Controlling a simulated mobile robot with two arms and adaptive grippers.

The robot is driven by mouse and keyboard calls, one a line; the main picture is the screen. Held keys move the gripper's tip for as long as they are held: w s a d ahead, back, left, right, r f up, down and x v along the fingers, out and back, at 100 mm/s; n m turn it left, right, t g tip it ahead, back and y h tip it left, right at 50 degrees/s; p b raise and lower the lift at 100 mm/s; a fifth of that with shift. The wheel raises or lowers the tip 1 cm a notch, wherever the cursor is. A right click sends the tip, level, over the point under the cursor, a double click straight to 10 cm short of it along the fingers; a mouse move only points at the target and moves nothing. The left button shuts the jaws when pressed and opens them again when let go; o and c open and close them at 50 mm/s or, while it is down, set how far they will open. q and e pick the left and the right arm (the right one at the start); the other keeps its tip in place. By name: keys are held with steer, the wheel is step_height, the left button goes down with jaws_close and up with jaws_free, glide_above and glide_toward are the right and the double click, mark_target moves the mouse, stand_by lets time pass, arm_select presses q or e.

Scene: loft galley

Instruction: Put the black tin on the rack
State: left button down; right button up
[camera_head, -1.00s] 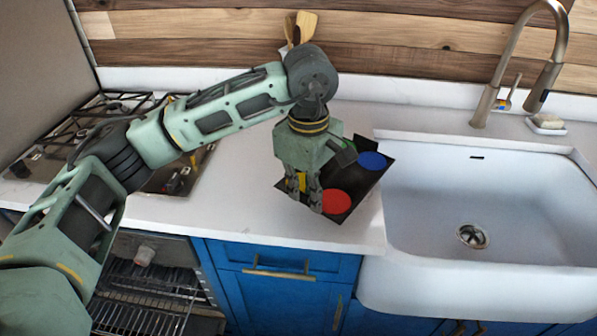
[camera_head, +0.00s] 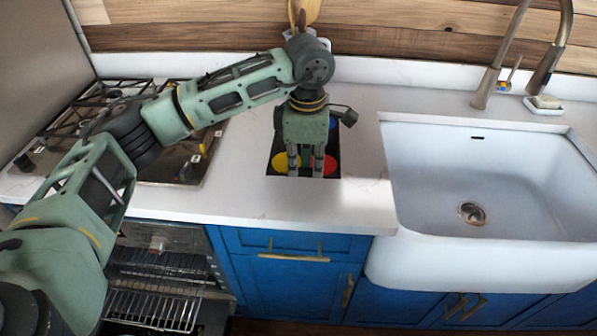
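The black tin (camera_head: 305,175) is a dark rectangular tray with coloured round pieces in it: yellow at near left, red at near right, some blue further back. It is over the white counter left of the sink; whether it touches the counter is hard to tell. My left gripper (camera_head: 305,171) points down at the tin's near side, between the yellow and red pieces. It seems to hold the tin, though the contact is hidden, and it covers much of it. The wire rack (camera_head: 150,304) is in the open oven at lower left. My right gripper is not in view.
A gas hob (camera_head: 185,160) lies at the left of the counter. A white sink (camera_head: 430,190) with a tall tap (camera_head: 490,80) is at the right. Wooden utensils (camera_head: 305,12) stand at the back wall. Blue cabinets (camera_head: 285,285) are below the counter, whose front strip is clear.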

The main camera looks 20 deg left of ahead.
mark_target(299, 175)
arm_select(q)
steer(key=shift+a+f, duration=0.45)
steer(key=shift+a, duration=0.3)
step_height(299, 175, down, 4)
steer(key=shift+r+p, duration=0.15)
steer(key=shift+p, duration=0.8)
steer(key=shift+f, duration=0.2)
steer(key=c, duration=2.4)
jaws_free()
steer(key=shift+f, duration=0.2)
steer(key=o, duration=0.4)
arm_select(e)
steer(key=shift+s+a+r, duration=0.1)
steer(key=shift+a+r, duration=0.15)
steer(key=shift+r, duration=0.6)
arm_select(q)
steer(key=shift+r, duration=0.1)
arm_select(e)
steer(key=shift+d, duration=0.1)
